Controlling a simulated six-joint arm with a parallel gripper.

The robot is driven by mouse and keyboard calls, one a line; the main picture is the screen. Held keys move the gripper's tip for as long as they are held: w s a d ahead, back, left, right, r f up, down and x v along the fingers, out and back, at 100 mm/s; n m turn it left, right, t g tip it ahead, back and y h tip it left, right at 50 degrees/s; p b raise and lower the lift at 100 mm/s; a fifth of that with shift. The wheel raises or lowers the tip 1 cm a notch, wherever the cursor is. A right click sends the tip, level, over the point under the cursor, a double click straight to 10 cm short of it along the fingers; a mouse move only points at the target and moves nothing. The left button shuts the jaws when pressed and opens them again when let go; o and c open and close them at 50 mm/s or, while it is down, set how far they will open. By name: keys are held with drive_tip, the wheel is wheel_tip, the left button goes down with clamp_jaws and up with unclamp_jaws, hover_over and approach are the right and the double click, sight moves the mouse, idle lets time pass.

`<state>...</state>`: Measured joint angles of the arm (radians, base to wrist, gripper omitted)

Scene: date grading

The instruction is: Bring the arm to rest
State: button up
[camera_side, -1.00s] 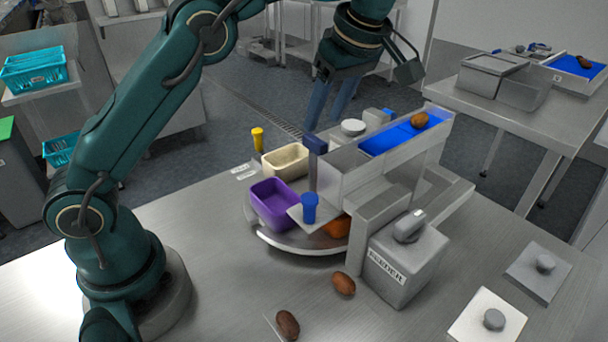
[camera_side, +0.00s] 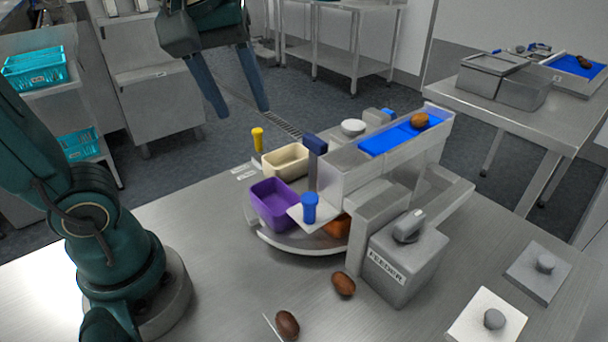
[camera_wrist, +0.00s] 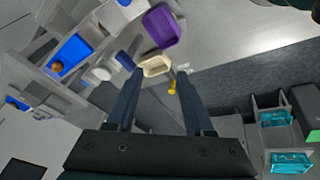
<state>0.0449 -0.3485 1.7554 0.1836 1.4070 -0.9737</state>
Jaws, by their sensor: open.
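My gripper (camera_side: 238,112) hangs open and empty in the side view, high above and behind the table's back left edge. Its two blue fingers point down and are spread apart. It also shows in the wrist view (camera_wrist: 158,78), with the cream bin (camera_wrist: 153,66) and a yellow knob (camera_wrist: 172,86) seen beyond the fingers. It is apart from everything on the table.
The feeder (camera_side: 405,260) carries a blue belt (camera_side: 388,140) with a brown date (camera_side: 419,120). A purple bin (camera_side: 274,204) and the cream bin (camera_side: 286,161) stand left of it. Two dates (camera_side: 343,283) (camera_side: 288,324) lie on the table (camera_side: 215,265). The table's left part is clear.

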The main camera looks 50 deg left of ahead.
drive_tip(key=s+d+f+m+t+h, duration=0.1)
drive_tip(key=s+d+f+m+h, duration=0.1)
drive_tip(key=f+m, duration=0.6)
drive_tip(key=s+d+m, duration=0.1)
drive_tip(key=s+m, duration=0.1)
drive_tip(key=shift+s+f+m+t, duration=0.15)
drive_tip(key=shift+f+m+t, duration=0.15)
drive_tip(key=shift+f, duration=0.05)
